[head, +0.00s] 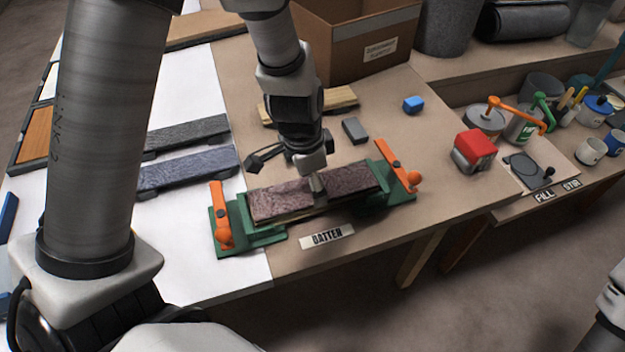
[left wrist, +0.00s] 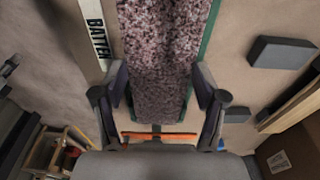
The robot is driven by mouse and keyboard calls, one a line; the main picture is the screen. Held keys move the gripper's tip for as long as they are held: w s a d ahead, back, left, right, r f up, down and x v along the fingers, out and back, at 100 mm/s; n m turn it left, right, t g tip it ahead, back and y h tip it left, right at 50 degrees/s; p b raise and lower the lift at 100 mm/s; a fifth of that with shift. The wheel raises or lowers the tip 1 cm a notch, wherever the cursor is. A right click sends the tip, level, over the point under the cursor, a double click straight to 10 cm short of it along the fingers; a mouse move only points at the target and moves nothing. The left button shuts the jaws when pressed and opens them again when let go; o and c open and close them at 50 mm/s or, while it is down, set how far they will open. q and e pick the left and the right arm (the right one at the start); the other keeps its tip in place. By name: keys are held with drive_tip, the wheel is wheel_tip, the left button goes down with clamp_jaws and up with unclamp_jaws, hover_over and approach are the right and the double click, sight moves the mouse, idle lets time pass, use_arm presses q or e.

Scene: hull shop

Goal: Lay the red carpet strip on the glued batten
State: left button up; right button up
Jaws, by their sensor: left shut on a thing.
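The red carpet strip (head: 280,200) is a dull reddish-purple, mottled piece, lying lengthwise over the batten (head: 292,217), whose pale wooden edge shows below it. The batten sits between two green clamps with orange handles. My left gripper (head: 317,182) reaches down from above and is shut on the strip near its middle, one finger at the near edge. In the left wrist view the strip (left wrist: 163,45) runs between both fingers. Any glue is hidden under the strip. I cannot tell whether the strip touches the batten all along. My right gripper is not in view.
Orange-handled clamps (head: 222,215) stand at both batten ends. A red-topped item (head: 475,145) is at right.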

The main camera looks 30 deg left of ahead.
use_arm(q)
drive_tip(key=shift+f+b, duration=0.4)
idle(0.5)
drive_tip(key=o, duration=1.2)
wheel_tip(320, 180, up, 7)
drive_tip(key=p, duration=0.6)
drive_tip(key=shift+r, duration=0.1)
